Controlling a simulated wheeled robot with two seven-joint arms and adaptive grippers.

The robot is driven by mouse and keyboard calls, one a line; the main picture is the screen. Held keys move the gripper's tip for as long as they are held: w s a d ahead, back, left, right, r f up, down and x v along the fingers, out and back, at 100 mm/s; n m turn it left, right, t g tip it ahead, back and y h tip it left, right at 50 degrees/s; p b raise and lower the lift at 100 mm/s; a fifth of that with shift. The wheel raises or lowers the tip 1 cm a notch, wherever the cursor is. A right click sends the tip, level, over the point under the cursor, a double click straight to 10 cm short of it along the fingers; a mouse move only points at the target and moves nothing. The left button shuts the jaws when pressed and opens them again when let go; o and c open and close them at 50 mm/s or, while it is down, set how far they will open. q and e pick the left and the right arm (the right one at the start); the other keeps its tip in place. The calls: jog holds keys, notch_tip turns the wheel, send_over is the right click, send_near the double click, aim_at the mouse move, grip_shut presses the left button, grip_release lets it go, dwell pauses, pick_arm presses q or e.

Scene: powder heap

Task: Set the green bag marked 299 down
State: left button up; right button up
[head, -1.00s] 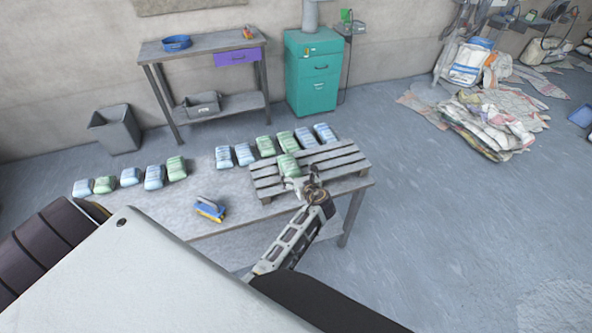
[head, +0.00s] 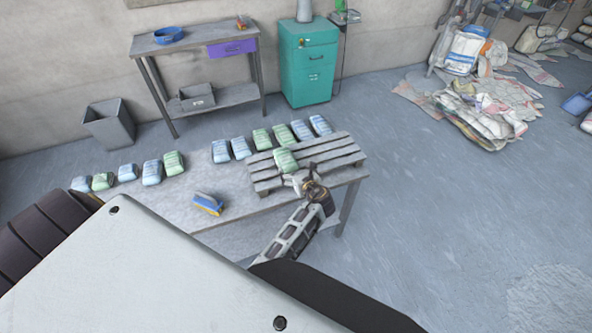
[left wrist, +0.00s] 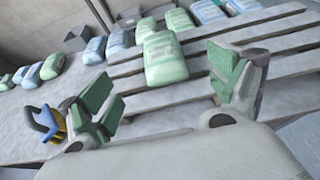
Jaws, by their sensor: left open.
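A green bag (head: 285,160) lies flat on the grey slatted pallet (head: 333,152), near its left end; its number is too small to read. It also shows in the left wrist view (left wrist: 165,60), beyond my fingers. My left gripper (head: 294,182) is at the near side of the bag. In the left wrist view my left gripper (left wrist: 168,92) has its green-padded fingers spread wide, with nothing between them. The bag lies clear of both pads. My right gripper is not in view.
The pallet is on a grey table (head: 235,208). Several blue and green bags stand in rows along its far edge. A blue and yellow tool (head: 208,204) lies left of the pallet. A teal cabinet (head: 308,75) and workbench (head: 185,45) stand behind.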

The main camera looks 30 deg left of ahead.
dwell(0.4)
pick_arm(q)
jog(key=w+d+r+n+t+h, duration=0.2)
jog(key=d+n+t+h, duration=0.1)
jog(key=d+n+h, duration=0.5)
notch_tip(320, 180, down, 4)
jog(key=s+d+f+n, duration=0.1)
jog(key=n, duration=0.2)
jog(key=s+f+n+g+h, duration=0.1)
jog(key=s+f+n+g, duration=0.1)
jog(key=s+f, duration=0.55)
jog(key=s+d+f+n+g+h, duration=0.15)
jog(key=s+f, duration=0.25)
jog(key=f, duration=0.7)
jog(key=s+f+n+g, duration=0.2)
jog(key=s+f, duration=0.4)
jog(key=f, duration=0.4)
jog(key=s+a+f+n+g, duration=0.1)
jog(key=s+f, duration=0.4)
jog(key=s, duration=0.6)
jog(key=s+a+f+n+g, duration=0.2)
jog(key=s+f, duration=0.4)
jog(key=s, duration=0.5)
jog(key=s+a+f+n+g, duration=0.2)
jog(key=s+a+f+n, duration=0.2)
jog(key=s, duration=0.7)
jog(key=shift+s+f, duration=0.4)
jog(key=shift+f, duration=0.45)
